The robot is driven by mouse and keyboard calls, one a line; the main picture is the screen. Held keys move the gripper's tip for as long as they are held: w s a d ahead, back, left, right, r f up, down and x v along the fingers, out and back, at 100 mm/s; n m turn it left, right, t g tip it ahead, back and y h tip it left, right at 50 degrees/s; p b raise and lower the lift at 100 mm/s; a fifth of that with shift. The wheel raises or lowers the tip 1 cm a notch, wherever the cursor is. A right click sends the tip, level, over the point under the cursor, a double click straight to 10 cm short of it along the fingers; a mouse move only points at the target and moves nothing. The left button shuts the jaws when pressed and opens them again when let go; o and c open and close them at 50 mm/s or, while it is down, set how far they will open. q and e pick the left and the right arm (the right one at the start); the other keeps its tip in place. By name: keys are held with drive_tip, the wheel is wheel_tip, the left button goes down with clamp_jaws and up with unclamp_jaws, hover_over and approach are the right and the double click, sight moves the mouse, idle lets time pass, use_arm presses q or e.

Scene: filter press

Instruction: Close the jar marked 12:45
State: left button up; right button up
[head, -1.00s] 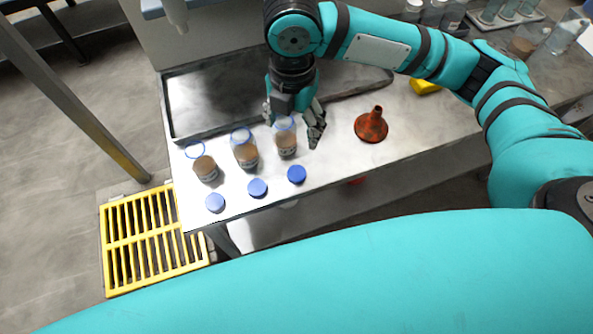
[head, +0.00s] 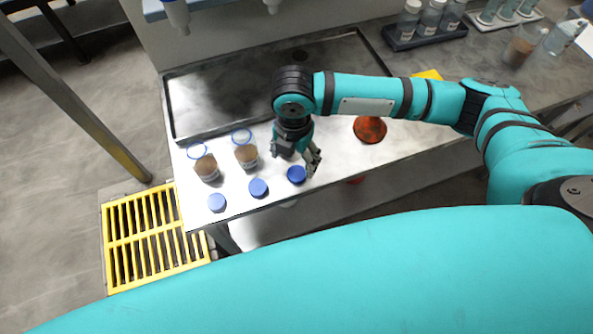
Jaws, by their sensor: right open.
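Two open jars of brown contents, the left jar (head: 206,169) and the middle jar (head: 246,156), stand upright on the metal bench. A third jar, seen earlier to their right, is now hidden behind my right gripper. Three blue lids lie in front of the jars: the left lid (head: 217,203), the middle lid (head: 258,188) and the right lid (head: 297,174). My right gripper (head: 297,165) is open above the right lid, its fingers pointing down on either side of it. Whether it touches the lid I cannot tell. The jar labels are too small to read. My left gripper is out of view.
A shallow metal tray (head: 200,106) lies behind the jars. An orange-red funnel (head: 370,129) stands to the right, partly behind my arm. A rack of bottles (head: 428,27) stands at the back right. A yellow floor grate (head: 150,238) lies below the bench's left end.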

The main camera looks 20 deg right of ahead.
sight(297, 173)
drive_tip(key=shift+s+d+f+p, duration=0.15)
drive_tip(key=shift+f+p, duration=0.1)
drive_tip(key=shift+f, duration=0.6)
drive_tip(key=shift+s+f+p, duration=0.1)
drive_tip(key=shift+f+p, duration=0.1)
drive_tip(key=shift+f, duration=0.7)
drive_tip(key=shift+s+d+f+p, duration=0.15)
drive_tip(key=shift+f+p, duration=0.1)
drive_tip(key=shift+f, duration=0.6)
drive_tip(key=shift+a, duration=0.1)
drive_tip(key=shift+c, duration=0.2)
drive_tip(key=c, duration=0.9)
